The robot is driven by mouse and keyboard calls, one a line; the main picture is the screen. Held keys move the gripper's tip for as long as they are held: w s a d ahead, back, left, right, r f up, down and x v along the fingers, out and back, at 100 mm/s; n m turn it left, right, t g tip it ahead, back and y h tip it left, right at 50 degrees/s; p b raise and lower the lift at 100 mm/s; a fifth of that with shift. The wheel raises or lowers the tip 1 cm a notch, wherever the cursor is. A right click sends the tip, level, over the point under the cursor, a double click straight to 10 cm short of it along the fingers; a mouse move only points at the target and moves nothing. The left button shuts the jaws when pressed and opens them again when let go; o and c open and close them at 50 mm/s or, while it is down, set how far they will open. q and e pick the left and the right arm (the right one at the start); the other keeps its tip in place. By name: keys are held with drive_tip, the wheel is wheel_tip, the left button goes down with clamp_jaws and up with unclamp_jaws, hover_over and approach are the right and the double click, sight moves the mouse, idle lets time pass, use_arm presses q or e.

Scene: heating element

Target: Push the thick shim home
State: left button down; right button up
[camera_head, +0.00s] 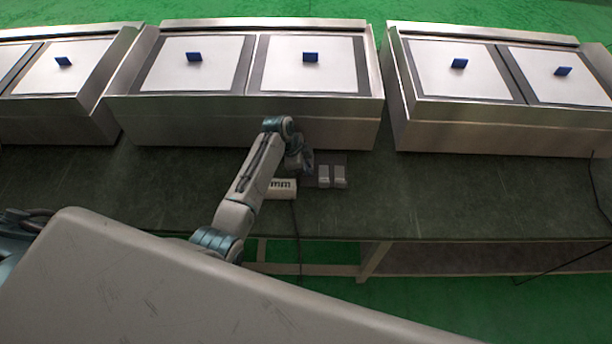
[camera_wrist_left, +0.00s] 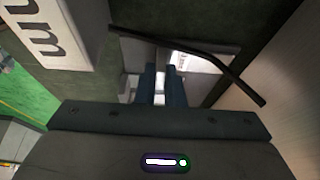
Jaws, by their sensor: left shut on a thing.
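My left gripper (camera_wrist_left: 163,88) points down at the bench, its two dark blue fingers close together. It is shut on a small pale piece (camera_wrist_left: 160,91), mostly hidden between the fingers. This may be the thick shim, but too little shows to be sure. In the head view my left gripper (camera_head: 305,164) is low over the bench, beside two small grey blocks (camera_head: 324,177) (camera_head: 340,177) at its right. A dark plate (camera_head: 310,182) lies under and around these blocks. My right gripper is not in view.
A white box with dark marks (camera_head: 281,188) stands left of the blocks, with a cable toward the front edge. A black rod or cable (camera_wrist_left: 195,47) crosses beyond the fingers. Steel cabinets (camera_head: 250,120) line the back.

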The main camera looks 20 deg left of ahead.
use_arm(q)
drive_tip(key=c, duration=1.5)
unclamp_jaws()
drive_tip(key=shift+s, duration=0.1)
drive_tip(key=v, duration=1)
drive_tip(key=shift+a+r+b, duration=0.15)
drive_tip(key=shift+r+b, duration=0.15)
drive_tip(key=shift+b, duration=0.1)
